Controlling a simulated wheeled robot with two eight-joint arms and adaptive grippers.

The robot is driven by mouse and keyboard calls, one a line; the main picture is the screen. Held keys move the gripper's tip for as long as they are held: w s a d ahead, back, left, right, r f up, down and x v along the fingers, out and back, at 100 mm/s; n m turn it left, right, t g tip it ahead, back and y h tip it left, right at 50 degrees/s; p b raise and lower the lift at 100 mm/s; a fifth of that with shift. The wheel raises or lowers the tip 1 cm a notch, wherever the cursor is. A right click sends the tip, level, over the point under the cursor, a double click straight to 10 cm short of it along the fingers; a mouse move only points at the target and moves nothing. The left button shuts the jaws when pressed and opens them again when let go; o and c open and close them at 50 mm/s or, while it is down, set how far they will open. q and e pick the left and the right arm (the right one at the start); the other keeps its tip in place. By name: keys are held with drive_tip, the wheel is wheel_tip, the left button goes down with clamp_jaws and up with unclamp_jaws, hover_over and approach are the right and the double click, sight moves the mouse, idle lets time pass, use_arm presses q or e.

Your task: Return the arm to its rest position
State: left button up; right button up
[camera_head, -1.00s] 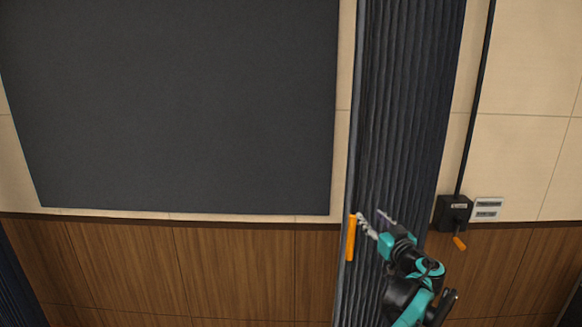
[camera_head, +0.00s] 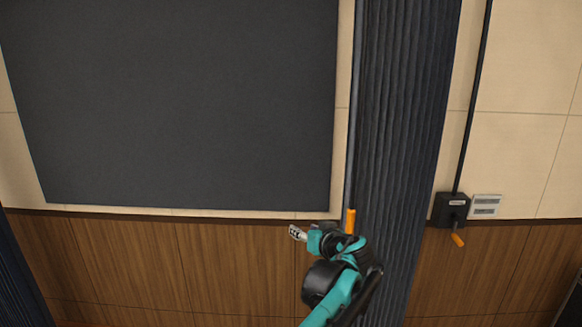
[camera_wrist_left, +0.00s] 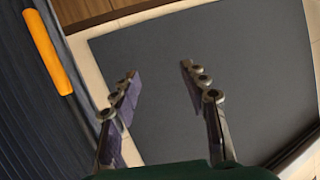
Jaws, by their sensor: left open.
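My left arm comes up from the bottom of the head view, teal and black. Its gripper (camera_head: 297,233) points left, in front of the wood panelling just below the dark wall panel. In the left wrist view the two fingers (camera_wrist_left: 158,80) are apart with nothing between them. An orange handle (camera_head: 350,220) stands upright at the left edge of the dark curtain, just right of the gripper and partly hidden behind my arm. The handle also shows at the upper left of the wrist view (camera_wrist_left: 47,52), apart from the fingers. My right gripper is out of view.
A large dark panel (camera_head: 180,100) hangs on the tiled wall at the left. The pleated curtain (camera_head: 405,120) hangs right of centre. A black box (camera_head: 452,209) with an orange-handled crank and a white switch plate (camera_head: 486,206) are on the wall at the right.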

use_arm(q)
drive_tip(key=s+a+f+g+h, duration=0.1)
drive_tip(key=s+a+f+g, duration=0.15)
drive_tip(key=s+a, duration=0.6)
drive_tip(key=s+a+f+g, duration=0.2)
drive_tip(key=s+a+f, duration=0.2)
drive_tip(key=s+a, duration=0.4)
drive_tip(key=s+a+f+m+h+b, duration=0.1)
drive_tip(key=s+a+f+h, duration=0.1)
drive_tip(key=s+f, duration=0.5)
drive_tip(key=s+a+f+m+g+h, duration=0.1)
drive_tip(key=s+a+f+h, duration=0.1)
drive_tip(key=s+f, duration=0.5)
drive_tip(key=s+a, duration=0.1)
drive_tip(key=s, duration=0.4)
drive_tip(key=shift+s+a+f+b, duration=0.2)
drive_tip(key=shift+s+f+b, duration=0.1)
drive_tip(key=shift+b, duration=0.1)
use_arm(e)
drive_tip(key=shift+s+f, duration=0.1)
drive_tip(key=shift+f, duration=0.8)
use_arm(q)
drive_tip(key=shift+c, duration=1.3)
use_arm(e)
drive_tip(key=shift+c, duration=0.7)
use_arm(q)
drive_tip(key=shift+w+d, duration=0.1)
drive_tip(key=shift+d, duration=0.05)
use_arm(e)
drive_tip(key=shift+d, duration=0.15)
